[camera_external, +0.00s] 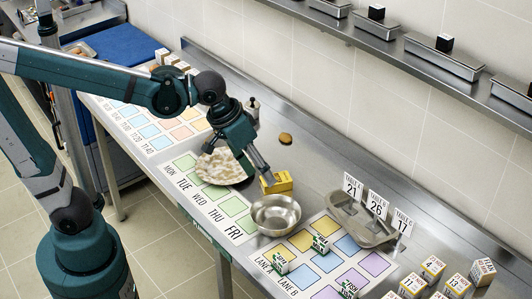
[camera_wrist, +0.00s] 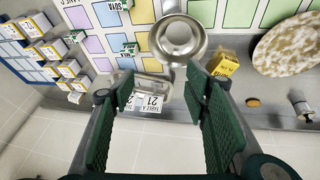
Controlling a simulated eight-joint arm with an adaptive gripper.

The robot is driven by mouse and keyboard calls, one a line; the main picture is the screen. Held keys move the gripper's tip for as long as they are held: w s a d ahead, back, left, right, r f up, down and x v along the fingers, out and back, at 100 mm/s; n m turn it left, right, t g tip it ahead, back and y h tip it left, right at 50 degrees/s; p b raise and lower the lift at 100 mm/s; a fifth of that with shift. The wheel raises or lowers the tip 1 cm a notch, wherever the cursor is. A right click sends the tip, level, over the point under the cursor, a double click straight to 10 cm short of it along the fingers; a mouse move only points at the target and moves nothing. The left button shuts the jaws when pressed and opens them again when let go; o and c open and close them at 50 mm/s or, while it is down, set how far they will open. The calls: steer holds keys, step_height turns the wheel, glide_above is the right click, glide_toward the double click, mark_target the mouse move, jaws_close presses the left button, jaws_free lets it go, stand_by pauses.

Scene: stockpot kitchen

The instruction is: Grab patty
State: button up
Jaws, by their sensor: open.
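The patty appears as a small round brown disc (camera_external: 285,138) lying flat on the bare steel counter near the wall. It also shows right of my gripper in the wrist view, as a brown disc (camera_wrist: 253,102). My gripper (camera_external: 264,174) hangs above the counter by the yellow box, in front of the patty and apart from it. In the wrist view my gripper (camera_wrist: 160,88) has its green fingers spread wide, with nothing held between them.
A yellow box (camera_external: 284,184) and steel bowl (camera_external: 275,217) stand near my gripper. A speckled round board (camera_external: 222,167) lies left, with a moka pot (camera_external: 252,108) behind. A steel tray (camera_external: 350,224) with number cards is right. Counter around the patty is clear.

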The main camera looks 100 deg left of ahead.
steer(key=w+a+n+g+p, duration=0.15)
steer(key=w+a+n, duration=0.35)
steer(key=a, duration=0.7)
steer(key=n+g+h+p, duration=0.1)
steer(key=n+g+p, duration=0.2)
steer(key=n+p, duration=0.65)
glide_above(286, 136)
steer(key=b, duration=0.2)
steer(key=shift+s+f+n, duration=0.1)
steer(key=shift+f+n, duration=0.45)
steer(key=shift+f, duration=3.3)
steer(key=shift+f+n, duration=0.5)
steer(key=shift+f, duration=3.3)
steer(key=shift+f, duration=0.15)
steer(key=shift+f, duration=1.15)
steer(key=shift+f, duration=0.15)
steer(key=shift+f+b, duration=0.35)
steer(key=shift+f, duration=2.1)
